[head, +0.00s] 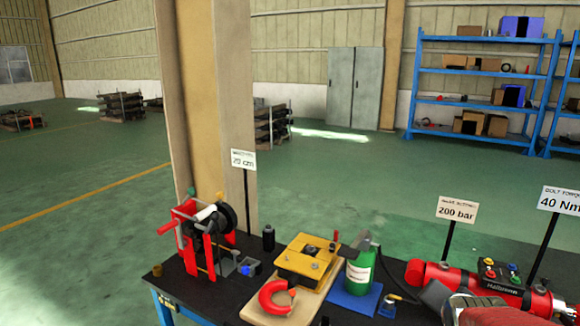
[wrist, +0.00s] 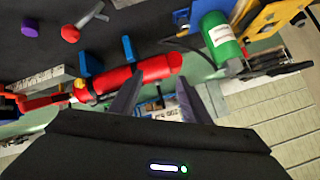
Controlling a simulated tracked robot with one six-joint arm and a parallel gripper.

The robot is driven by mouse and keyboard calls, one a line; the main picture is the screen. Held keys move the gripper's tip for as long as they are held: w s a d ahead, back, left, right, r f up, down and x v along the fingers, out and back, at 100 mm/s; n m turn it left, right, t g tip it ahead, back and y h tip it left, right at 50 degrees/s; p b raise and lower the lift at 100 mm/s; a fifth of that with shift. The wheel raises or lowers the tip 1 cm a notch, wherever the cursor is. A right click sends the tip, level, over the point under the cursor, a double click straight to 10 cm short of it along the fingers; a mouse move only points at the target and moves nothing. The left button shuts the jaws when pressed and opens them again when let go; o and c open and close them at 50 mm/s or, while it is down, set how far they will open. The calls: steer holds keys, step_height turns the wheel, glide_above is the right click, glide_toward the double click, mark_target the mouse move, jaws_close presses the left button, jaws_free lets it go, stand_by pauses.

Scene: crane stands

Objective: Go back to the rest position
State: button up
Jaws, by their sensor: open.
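My gripper (wrist: 172,88) shows in the wrist view with its two dark fingers apart and nothing held between them. A red cylinder (wrist: 110,78) lies beyond the left finger, and part of it is hidden behind that finger. In the head view, a pale red shape at the lower right edge may be part of my arm. The fingers cannot be made out in the head view.
A dark bench (head: 215,303) holds a red reel stand (head: 207,240), a yellow clamp block (head: 306,258), a green bottle (head: 359,272) and a red cylinder unit (head: 480,284). Signs on posts rise behind them. A beige column (head: 205,110) stands behind the bench. Open floor lies beyond.

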steer(key=s+a+r+n+g+y, duration=0.1)
steer(key=s+a+n+g+y, duration=0.1)
steer(key=s+a+n, duration=0.3)
steer(key=s+a+r+n+g+y, duration=0.2)
steer(key=s+a+n, duration=0.3)
steer(key=s+a, duration=0.7)
steer(key=shift+s+a, duration=0.2)
steer(key=shift+a, duration=1)
steer(key=shift+c, duration=0.3)
steer(key=shift+c, duration=1.2)
steer(key=shift+d, duration=0.1)
